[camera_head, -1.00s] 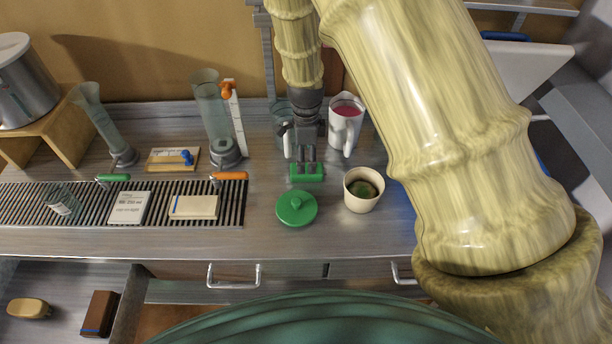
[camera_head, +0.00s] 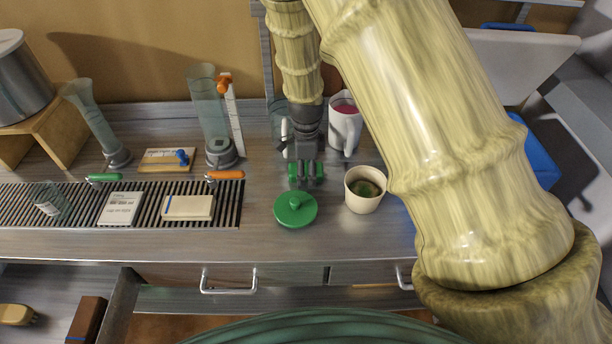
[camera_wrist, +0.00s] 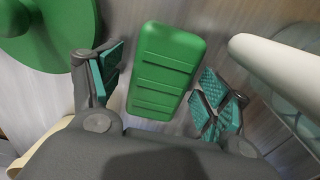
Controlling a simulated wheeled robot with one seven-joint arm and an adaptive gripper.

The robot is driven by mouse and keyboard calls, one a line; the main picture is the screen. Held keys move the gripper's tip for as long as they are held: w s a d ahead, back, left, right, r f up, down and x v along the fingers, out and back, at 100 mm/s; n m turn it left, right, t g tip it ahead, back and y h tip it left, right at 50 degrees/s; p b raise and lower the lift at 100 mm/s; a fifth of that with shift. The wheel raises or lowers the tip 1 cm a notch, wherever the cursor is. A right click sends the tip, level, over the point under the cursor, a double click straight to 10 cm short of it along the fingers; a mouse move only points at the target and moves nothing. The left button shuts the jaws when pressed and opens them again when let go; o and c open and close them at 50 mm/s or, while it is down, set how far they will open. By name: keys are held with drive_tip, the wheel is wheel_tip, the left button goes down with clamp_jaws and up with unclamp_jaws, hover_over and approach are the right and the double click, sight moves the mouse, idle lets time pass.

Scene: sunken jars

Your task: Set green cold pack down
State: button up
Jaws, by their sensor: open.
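The green cold pack (camera_wrist: 164,72) is a ribbed, rounded block. In the wrist view it lies between my gripper's fingers (camera_wrist: 160,82), with a gap on each side. My gripper is open, its teal pads spread around the pack without visibly touching it. In the head view my gripper (camera_head: 306,176) points down at the steel counter (camera_head: 240,249) and hides the middle of the pack. Green parts of the pack (camera_head: 293,170) show beside the fingers, and it appears to rest on the counter.
A round green lid (camera_head: 295,209) lies just in front, and a cream cup (camera_head: 364,190) stands to the right. A white mug with pink contents (camera_head: 345,128) stands close behind right. A slatted rack (camera_head: 85,207) holding several items lies left.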

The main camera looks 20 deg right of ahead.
drive_tip(key=c, duration=1.3)
drive_tip(key=shift+r, duration=0.15)
drive_tip(key=shift+c, duration=0.2)
